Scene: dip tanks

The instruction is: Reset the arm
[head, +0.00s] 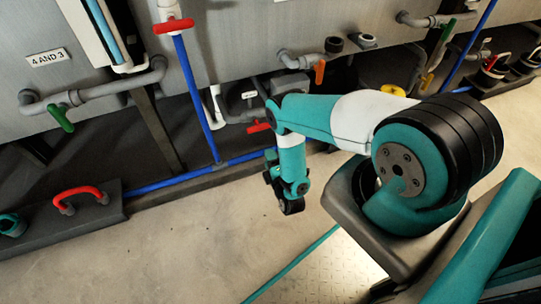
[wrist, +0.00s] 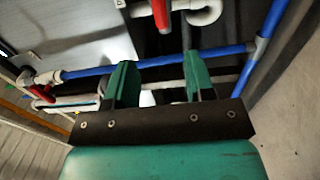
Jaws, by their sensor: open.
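My gripper (wrist: 160,88) is open and empty in the wrist view, with its two green fingers apart and pointing toward the pipes. In the head view my gripper (head: 290,205) hangs low at the end of my teal and white arm, above the concrete floor and in front of the pipework. It touches nothing that I can see. In the head view the fingers are small and dark, and their gap is hard to make out.
A blue pipe (head: 192,92) runs down the grey tank wall (head: 240,30) to the floor. Valves have red (head: 173,26) and green (head: 60,117) handles. A red handle (head: 80,193) sits on a dark ledge at left. Bare floor (head: 190,255) lies in front.

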